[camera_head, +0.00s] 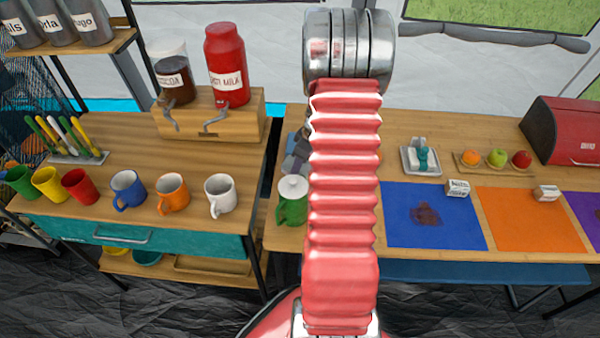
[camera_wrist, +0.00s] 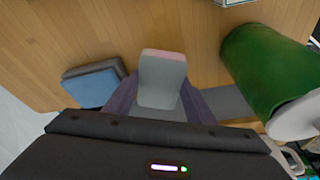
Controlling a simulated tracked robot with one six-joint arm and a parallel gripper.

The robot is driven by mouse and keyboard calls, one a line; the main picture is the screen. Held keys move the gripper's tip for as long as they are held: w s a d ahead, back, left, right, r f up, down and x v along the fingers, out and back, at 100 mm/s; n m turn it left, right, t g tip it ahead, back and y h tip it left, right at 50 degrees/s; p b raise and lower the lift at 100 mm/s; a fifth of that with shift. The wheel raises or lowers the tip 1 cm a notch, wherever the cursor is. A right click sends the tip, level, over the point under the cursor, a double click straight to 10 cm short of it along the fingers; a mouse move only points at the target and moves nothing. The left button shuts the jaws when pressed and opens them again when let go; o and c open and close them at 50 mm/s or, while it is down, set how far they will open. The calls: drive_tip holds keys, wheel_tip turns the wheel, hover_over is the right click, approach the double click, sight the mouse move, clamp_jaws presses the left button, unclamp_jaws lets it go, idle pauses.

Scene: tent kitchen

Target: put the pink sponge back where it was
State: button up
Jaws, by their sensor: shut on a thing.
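In the wrist view, my gripper (camera_wrist: 160,98) is shut on the pink sponge (camera_wrist: 161,80), a small block with a pink edge and a grey face. One dark finger is on each side of it. Wooden tabletop shows beyond the sponge; I cannot tell whether the sponge touches it. A blue and grey block (camera_wrist: 92,85) lies on the wood to the left of the gripper. In the head view my red arm hides the sponge and most of the gripper.
A green canister (camera_wrist: 268,72) stands close to the right of my gripper; it also shows in the head view (camera_head: 291,209). A white tray (camera_head: 408,170), fruit board (camera_head: 484,171), blue mat (camera_head: 398,235) and orange mat (camera_head: 515,238) lie right of my arm. Mugs stand left.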

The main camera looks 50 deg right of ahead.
drive_tip(key=shift+f, duration=1.85)
drive_tip(key=shift+f, duration=0.1)
drive_tip(key=o, duration=1.1)
drive_tip(key=v, duration=1.2)
